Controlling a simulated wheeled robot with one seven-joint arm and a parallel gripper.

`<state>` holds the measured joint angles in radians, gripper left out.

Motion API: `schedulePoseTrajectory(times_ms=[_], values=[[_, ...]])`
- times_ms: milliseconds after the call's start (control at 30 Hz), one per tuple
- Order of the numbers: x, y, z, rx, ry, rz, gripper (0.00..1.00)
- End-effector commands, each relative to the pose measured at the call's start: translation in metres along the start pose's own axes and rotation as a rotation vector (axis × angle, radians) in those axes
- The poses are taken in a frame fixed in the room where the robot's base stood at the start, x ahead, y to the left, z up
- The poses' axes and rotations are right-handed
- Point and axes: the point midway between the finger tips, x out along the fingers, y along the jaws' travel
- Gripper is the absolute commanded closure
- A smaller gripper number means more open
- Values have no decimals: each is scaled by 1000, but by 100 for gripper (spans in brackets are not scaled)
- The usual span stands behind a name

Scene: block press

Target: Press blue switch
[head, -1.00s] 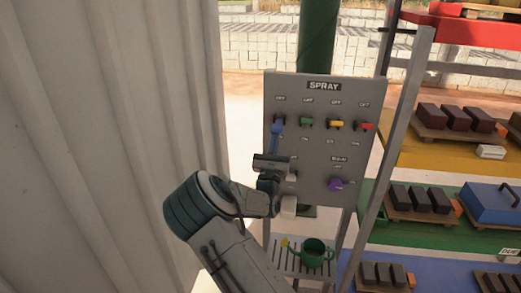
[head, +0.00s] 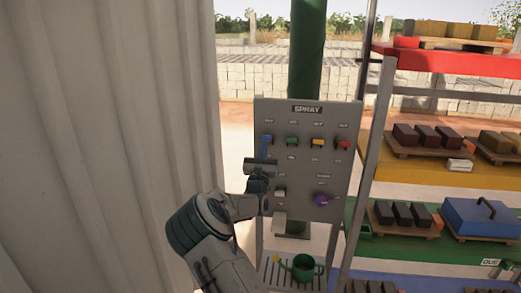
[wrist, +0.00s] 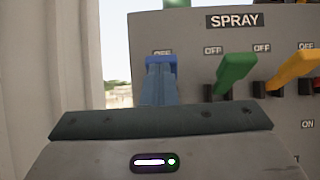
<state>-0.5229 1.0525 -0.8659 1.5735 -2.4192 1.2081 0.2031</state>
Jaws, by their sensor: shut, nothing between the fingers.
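The blue switch (head: 265,139) is the leftmost in the top row of the grey SPRAY panel (head: 340,170). In the wrist view its blue top (wrist: 161,60) shows straight ahead, under a partly hidden OFF label. My gripper (head: 264,151) is shut and empty. Its narrow fingers reach up to the blue switch from just below and in front in the head view. In the wrist view the fingers (wrist: 157,88) overlap the lower part of the switch, so I cannot tell whether they touch it.
Green (head: 292,142), yellow (head: 317,143) and red (head: 343,145) switches line up to the right. A purple knob (head: 321,200) sits lower. A corrugated wall (head: 110,140) stands close on the left, a loaded shelf (head: 440,175) on the right.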

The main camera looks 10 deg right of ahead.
Motion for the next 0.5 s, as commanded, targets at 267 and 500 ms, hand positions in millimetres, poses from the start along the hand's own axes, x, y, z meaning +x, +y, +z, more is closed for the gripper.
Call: schedulePoseTrajectory(times_ms=[267,500], values=[[12,-3,16,3,-32,-4,100],[4,-2,11,2,-29,-4,100]])
